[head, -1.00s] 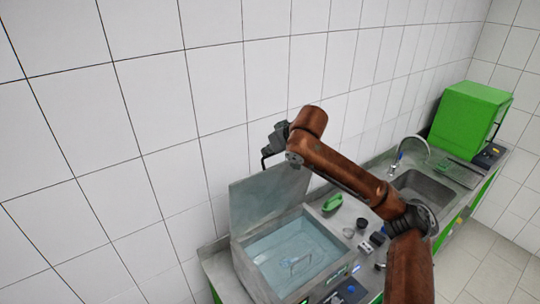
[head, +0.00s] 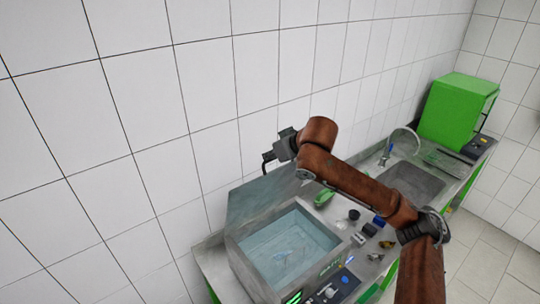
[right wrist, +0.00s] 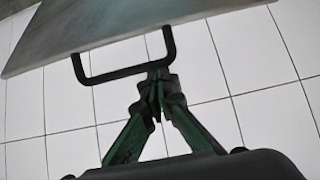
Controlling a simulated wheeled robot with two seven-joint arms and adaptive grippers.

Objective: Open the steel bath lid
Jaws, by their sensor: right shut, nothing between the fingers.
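The steel bath (head: 333,258) is an open grey tank with clear liquid inside. Its lid (head: 255,203) stands raised, tilted up along the back side by the wall. In the right wrist view the grey lid (right wrist: 110,28) fills the top, with a black U-shaped handle (right wrist: 124,74) on it. My right gripper (head: 268,160) is above the lid's upper edge. In the wrist view its green fingers (right wrist: 158,78) meet at the tips, shut and empty, close by the handle's lower corner; I cannot tell whether they touch it. My left gripper is not in view.
The bath's control panel (head: 328,291) is at its front. Right of it on the counter are a green object (head: 324,197) and several small dark items. Further right are a sink (head: 412,184) with a faucet and a green box-shaped device (head: 455,108). The tiled wall is close behind.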

